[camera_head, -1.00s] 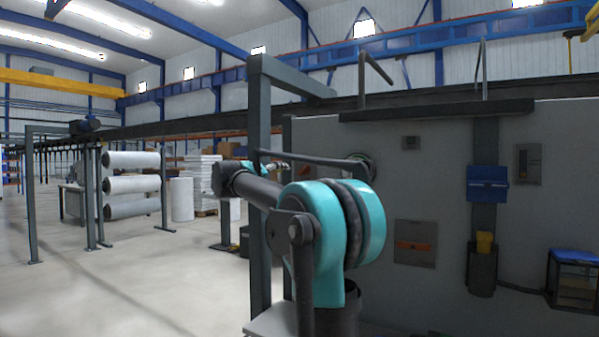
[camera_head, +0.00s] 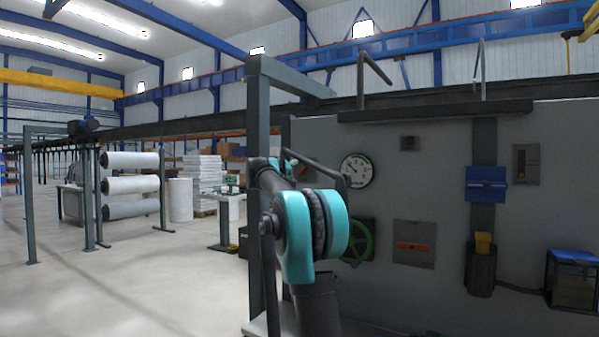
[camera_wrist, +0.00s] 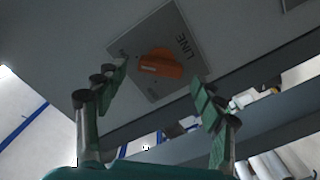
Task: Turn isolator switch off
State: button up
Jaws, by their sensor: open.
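An orange switch handle (camera_wrist: 160,64) sits across a grey square plate (camera_wrist: 190,45) marked LINE. In the head view the same orange handle (camera_head: 413,246) lies level on its plate (camera_head: 414,261) on the grey wall panel. My gripper (camera_wrist: 159,80) is open and empty in the wrist view, its two green-padded fingers spread either side of the handle's line of sight. The handle appears beyond the fingertips and apart from them. In the head view my arm hides the gripper.
A round gauge (camera_head: 356,171) and a green handwheel (camera_head: 359,240) are on the panel left of the switch. A blue box (camera_head: 486,184), a yellow-topped holder (camera_head: 483,262) and a small grey box (camera_head: 525,163) are to its right. A grey post (camera_head: 259,130) stands beside my arm.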

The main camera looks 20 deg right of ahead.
jog(key=shift+x, duration=1.15)
jog(key=c, duration=1.2)
jog(key=shift+o, duration=0.2)
